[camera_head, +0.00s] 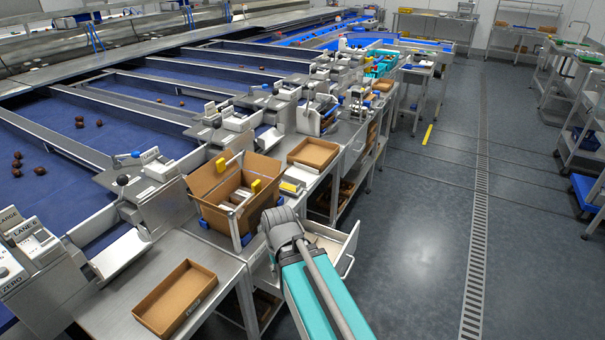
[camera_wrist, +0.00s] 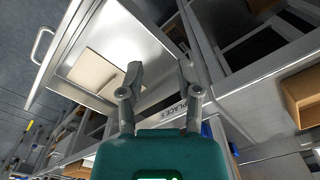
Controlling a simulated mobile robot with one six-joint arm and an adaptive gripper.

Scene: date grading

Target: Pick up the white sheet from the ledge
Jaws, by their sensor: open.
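My gripper (camera_wrist: 159,76) is open in the wrist view, with nothing between its two fingers. The fingers reach over the near part of an open metal drawer (camera_wrist: 140,38). A flat pale cream sheet or card (camera_wrist: 90,72) lies in the drawer, left of the fingers and apart from them. I cannot tell whether it is the white sheet, and no separate ledge is clear. In the head view the open drawer (camera_head: 349,247) juts from the bench beside my arm. My arm hides the gripper there.
A cardboard box (camera_head: 216,196) with packs inside stands on the bench (camera_head: 113,310). Shallow brown trays lie in front of it (camera_head: 165,318) and behind it (camera_head: 313,153). Blue sorting lanes with several dates run along the left. The aisle floor (camera_head: 430,230) at right is clear.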

